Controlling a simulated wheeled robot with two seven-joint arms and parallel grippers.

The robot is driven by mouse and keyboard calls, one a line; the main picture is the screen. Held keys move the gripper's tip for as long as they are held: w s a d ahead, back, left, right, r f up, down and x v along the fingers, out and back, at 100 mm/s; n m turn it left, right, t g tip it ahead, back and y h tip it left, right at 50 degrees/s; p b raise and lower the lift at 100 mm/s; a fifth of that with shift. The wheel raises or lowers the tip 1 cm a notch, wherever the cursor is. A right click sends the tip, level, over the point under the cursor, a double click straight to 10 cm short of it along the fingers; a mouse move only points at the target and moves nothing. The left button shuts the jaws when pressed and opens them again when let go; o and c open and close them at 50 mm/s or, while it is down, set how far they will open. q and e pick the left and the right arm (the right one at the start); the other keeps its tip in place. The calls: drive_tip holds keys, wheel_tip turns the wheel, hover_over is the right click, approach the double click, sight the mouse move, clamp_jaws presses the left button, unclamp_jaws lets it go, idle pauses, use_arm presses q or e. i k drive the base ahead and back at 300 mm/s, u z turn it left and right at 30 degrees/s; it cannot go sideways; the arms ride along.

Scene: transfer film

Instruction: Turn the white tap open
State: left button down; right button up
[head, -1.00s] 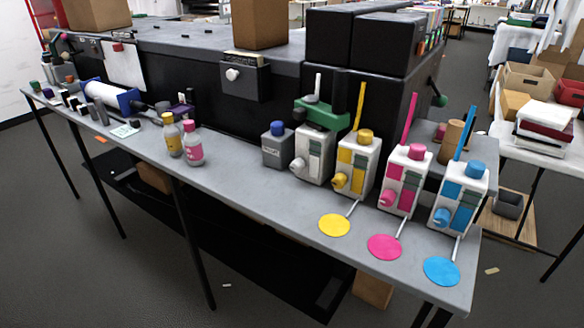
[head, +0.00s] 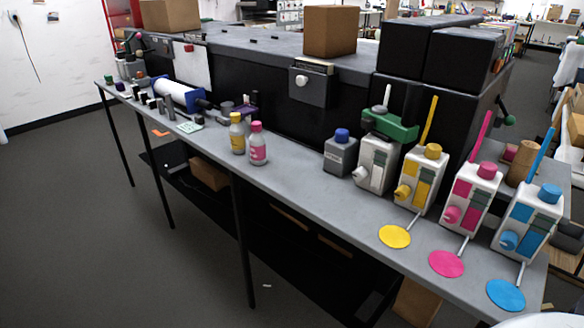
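The white dispenser (head: 376,163) stands on the grey table, in the row of ink dispensers, with a green piece over its top. Its white tap (head: 361,173) is a small round knob low on the front left side. The tap's exact turn position is too small to tell. Yellow, magenta and blue dispensers stand to its right, each with a tap of its own colour. Neither of my grippers shows in the head view.
A grey bottle with a blue cap (head: 341,152) stands just left of the white dispenser. Yellow (head: 237,134) and pink (head: 258,144) bottles stand farther left. Yellow (head: 395,237), magenta (head: 446,263) and blue (head: 505,295) discs lie along the front edge. Floor at the left is clear.

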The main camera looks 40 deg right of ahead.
sight(360, 174)
drive_tip(key=u, duration=0.05)
drive_tip(key=i, duration=3.8)
drive_tip(key=z, duration=3.85)
